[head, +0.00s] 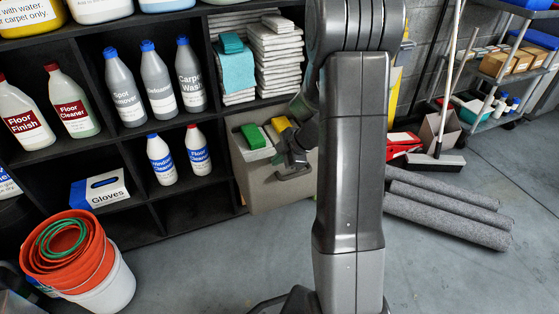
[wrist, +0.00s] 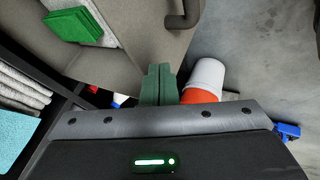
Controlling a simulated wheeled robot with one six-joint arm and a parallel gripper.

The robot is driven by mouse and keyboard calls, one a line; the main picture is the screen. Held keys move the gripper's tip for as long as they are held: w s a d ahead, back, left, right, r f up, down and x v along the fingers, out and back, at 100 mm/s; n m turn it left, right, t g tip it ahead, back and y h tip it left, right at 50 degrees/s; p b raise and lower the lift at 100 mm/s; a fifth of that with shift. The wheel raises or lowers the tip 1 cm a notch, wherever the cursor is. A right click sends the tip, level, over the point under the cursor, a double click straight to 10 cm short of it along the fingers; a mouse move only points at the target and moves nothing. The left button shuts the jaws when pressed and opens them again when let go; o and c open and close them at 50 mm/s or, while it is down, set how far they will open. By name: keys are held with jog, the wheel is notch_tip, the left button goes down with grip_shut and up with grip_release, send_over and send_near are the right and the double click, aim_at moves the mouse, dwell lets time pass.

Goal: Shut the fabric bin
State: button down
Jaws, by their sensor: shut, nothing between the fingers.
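The fabric bin (head: 262,193) is a beige-grey box in the lower shelf cubby, pulled partly out with its top open. Green pads (head: 253,136) lie inside it, and they also show in the wrist view (wrist: 75,26). A dark handle (wrist: 184,20) is on the bin's front panel (wrist: 140,35). My gripper (wrist: 158,84) is shut and empty, with its green fingers close to the front panel and apart from the handle in the picture. Whether the fingers touch the panel I cannot tell. In the head view my wrist partly hides the bin's front and right side.
A black shelf holds bottles, folded cloths (head: 276,55) and a gloves box (head: 100,190). Orange and white buckets (head: 105,280) stand at the lower left. Grey rolls (head: 450,215) lie on the floor at the right. The floor before the bin is clear.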

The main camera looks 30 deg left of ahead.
jog(key=w+a+b, duration=0.1)
jog(key=w+a, duration=0.3)
jog(key=a, duration=0.1)
jog(key=w+a+b, duration=0.1)
jog(key=w+a, duration=0.3)
jog(key=a, duration=0.1)
jog(key=w+a+b, duration=0.1)
jog(key=w+a, duration=0.3)
jog(key=shift+w+a, duration=0.3)
jog(key=shift+a, duration=0.1)
jog(key=shift+b, duration=0.35)
